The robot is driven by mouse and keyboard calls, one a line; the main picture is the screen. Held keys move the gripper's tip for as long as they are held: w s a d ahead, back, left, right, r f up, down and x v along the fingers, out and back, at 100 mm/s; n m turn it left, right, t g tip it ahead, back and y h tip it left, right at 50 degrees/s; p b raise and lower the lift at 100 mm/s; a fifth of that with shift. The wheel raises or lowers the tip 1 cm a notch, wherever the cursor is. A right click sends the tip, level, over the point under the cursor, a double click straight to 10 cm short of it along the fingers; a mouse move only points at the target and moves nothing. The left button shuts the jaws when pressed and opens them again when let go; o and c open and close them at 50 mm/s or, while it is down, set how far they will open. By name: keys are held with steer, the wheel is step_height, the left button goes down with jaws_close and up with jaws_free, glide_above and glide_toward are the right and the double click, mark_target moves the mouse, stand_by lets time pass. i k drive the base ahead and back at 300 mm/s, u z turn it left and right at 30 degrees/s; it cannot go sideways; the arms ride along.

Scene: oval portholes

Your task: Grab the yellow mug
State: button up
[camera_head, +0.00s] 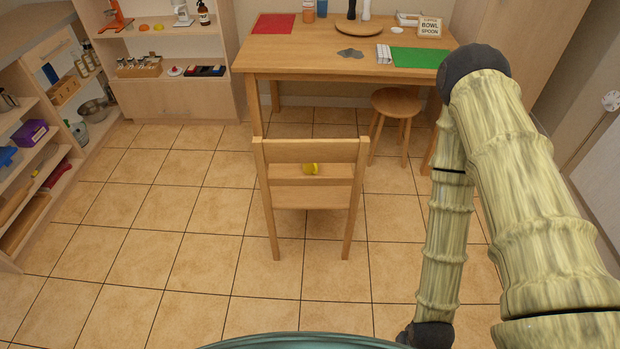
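My arm is folded on the right of the view, well apart from the chair. Its dark lower end leaves the picture at the bottom edge, and my gripper's fingers do not show.
A wooden table (300,52) with a red mat (274,23), a green mat (419,58) and several items stands behind the chair. A round stool (397,102) is at its right. Shelves (165,50) line the left and back. Tiled floor (150,240) left of the chair is clear.

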mark_target(308, 168)
steer(key=k, duration=0.7)
steer(key=z, duration=0.7)
steer(key=i, duration=1.5)
steer(key=u, duration=0.7)
steer(key=i, duration=0.35)
steer(key=u, duration=0.5)
steer(key=k, duration=1.25)
steer(key=u, duration=0.7)
steer(key=i, duration=1.45)
steer(key=z, duration=0.15)
